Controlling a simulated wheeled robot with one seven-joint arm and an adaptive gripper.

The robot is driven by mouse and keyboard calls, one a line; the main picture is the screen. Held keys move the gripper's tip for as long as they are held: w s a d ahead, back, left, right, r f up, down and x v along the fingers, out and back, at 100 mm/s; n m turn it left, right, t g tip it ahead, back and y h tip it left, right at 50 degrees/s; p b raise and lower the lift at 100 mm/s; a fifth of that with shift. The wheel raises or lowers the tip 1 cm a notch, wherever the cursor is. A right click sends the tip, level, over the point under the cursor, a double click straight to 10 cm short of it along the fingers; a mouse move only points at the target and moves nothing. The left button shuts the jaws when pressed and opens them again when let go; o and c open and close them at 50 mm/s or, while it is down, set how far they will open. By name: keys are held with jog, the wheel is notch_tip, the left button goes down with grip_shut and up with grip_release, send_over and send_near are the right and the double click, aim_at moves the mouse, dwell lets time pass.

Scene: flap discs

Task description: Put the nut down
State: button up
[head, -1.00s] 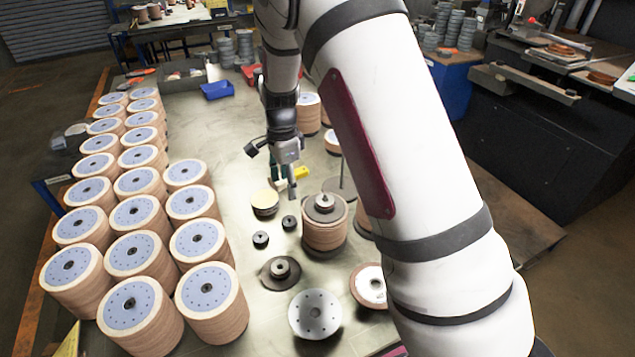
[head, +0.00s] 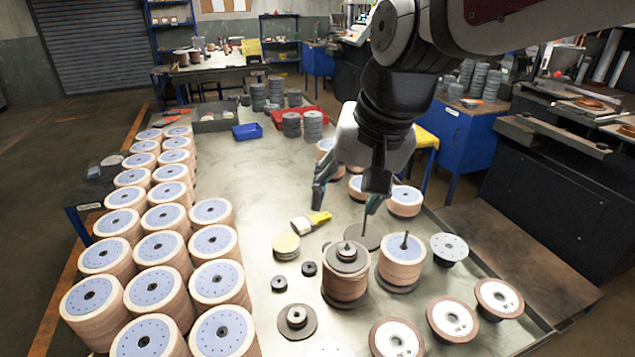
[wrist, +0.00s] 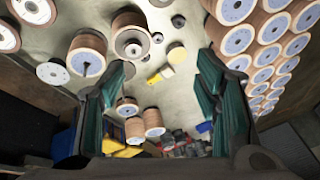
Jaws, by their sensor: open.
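My gripper (head: 345,200) is open, with its green-sided fingers spread and nothing between them. It hangs above the table behind the flap disc stack. In the wrist view, the open fingers (wrist: 161,75) frame the table from both sides. A dark nut with a light top (head: 347,248) sits on the plate capping the stack, and that stack also shows in the wrist view (wrist: 131,30). Two small black nuts (head: 279,284) (head: 309,268) lie on the table left of the stack. Another nut (head: 296,316) sits on a flat dark disc near the front. I cannot tell which nut the task means.
Rows of flap disc stacks (head: 162,250) fill the table's left side. A disc stack with a spindle (head: 403,262) stands right of the capped stack. A yellow-handled brush (head: 311,222) lies behind the black nuts. A blue bin (head: 247,131) is farther back, with bare table before it.

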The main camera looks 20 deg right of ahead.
jog(key=s+r+n+t, duration=0.1)
jog(key=s+n, duration=0.4)
jog(key=s, duration=0.4)
jog(key=shift+s+d+t+h, duration=0.3)
jog(key=shift+s+h, duration=0.05)
jog(key=shift+h, duration=0.05)
dwell(0.5)
